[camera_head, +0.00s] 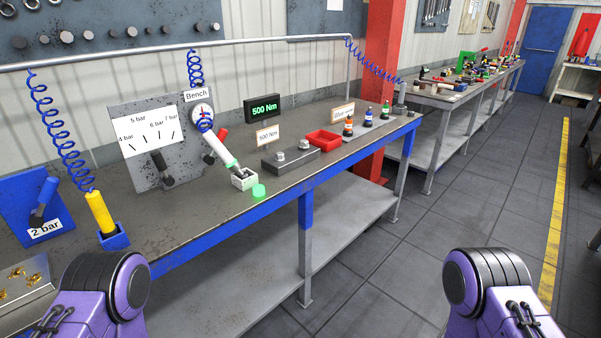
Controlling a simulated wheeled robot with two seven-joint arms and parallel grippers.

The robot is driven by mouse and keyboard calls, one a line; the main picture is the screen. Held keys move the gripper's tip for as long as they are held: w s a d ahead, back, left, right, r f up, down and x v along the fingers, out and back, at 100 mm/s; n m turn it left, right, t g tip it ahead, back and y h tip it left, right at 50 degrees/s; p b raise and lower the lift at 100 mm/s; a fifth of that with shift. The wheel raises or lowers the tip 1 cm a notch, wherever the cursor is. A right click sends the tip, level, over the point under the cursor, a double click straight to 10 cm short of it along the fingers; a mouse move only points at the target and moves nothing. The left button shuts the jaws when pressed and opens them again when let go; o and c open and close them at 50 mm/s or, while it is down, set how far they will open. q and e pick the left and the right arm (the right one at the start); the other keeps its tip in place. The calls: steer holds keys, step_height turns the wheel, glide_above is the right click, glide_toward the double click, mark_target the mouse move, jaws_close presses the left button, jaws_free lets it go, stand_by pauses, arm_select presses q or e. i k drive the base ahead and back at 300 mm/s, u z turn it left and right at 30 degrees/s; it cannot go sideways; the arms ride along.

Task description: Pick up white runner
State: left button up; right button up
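The white runner (218,148) is a slim white tool with a green band near its lower end. It leans tilted on the workbench (330,160), its lower tip at a small white holder (243,178); I cannot tell how deep the tip sits. Its upper end is near the gauge (202,113), below a blue coiled hose (195,68). Only purple and black parts of my two arms show at the bottom left and bottom right.
A yellow runner (100,212) stands in a blue holder (113,238) at the left. A bright green disc (259,191) is beside the white holder. A grey block (290,159), red tray (323,141) and small bottles (368,117) stand to the right. Floor at right is clear.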

mark_target(231, 163)
steer(key=z, duration=0.5)
steer(key=k, duration=0.75)
steer(key=z, duration=0.9)
steer(key=i, duration=1.2)
steer(key=u, duration=0.45)
steer(key=i, duration=0.75)
steer(key=u, duration=0.7)
